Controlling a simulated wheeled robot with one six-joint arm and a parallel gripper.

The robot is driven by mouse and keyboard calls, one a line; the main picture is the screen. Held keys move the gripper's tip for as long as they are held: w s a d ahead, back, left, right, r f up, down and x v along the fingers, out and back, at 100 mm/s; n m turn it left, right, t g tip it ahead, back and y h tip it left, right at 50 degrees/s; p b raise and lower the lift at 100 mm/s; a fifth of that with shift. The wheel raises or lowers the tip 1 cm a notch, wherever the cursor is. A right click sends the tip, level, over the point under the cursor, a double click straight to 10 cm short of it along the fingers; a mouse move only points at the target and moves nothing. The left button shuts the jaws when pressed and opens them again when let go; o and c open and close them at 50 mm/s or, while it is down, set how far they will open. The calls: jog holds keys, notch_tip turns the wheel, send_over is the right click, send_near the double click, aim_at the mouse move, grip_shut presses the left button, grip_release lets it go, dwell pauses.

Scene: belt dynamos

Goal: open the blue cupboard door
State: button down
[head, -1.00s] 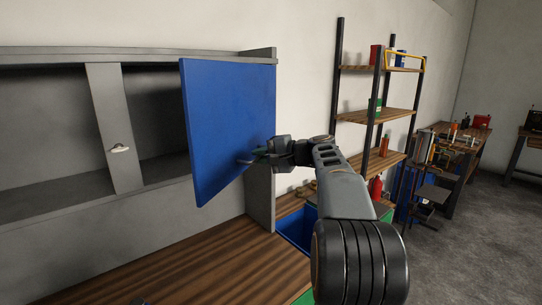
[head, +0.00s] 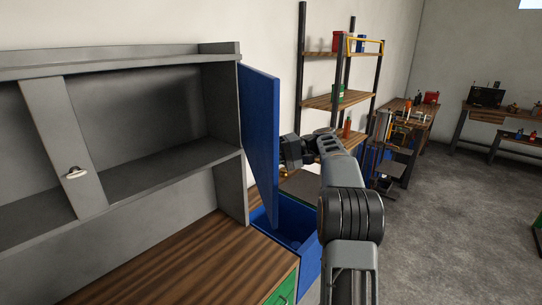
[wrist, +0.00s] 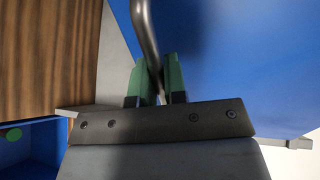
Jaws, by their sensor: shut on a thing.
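The blue cupboard door (head: 261,140) stands swung wide open at the right end of the grey cupboard (head: 222,105), seen at a steep angle in the head view. The cupboard's right compartment is exposed and looks empty. In the wrist view the blue door (wrist: 235,60) fills the right side. My gripper (wrist: 157,82) has its green fingers closed around a curved metal handle (wrist: 147,30) on the door. In the head view my gripper is at the door's far side, and its fingers and the handle are hidden.
A wooden worktop (head: 180,265) runs below the cupboard, with a green drawer (head: 283,285) under it. A blue bin (head: 296,230) stands beside it, below the door. A shelving rack (head: 335,101) stands behind my arm. The floor (head: 450,210) at right is open.

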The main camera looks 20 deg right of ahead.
jog(key=c, duration=1.2)
grip_release()
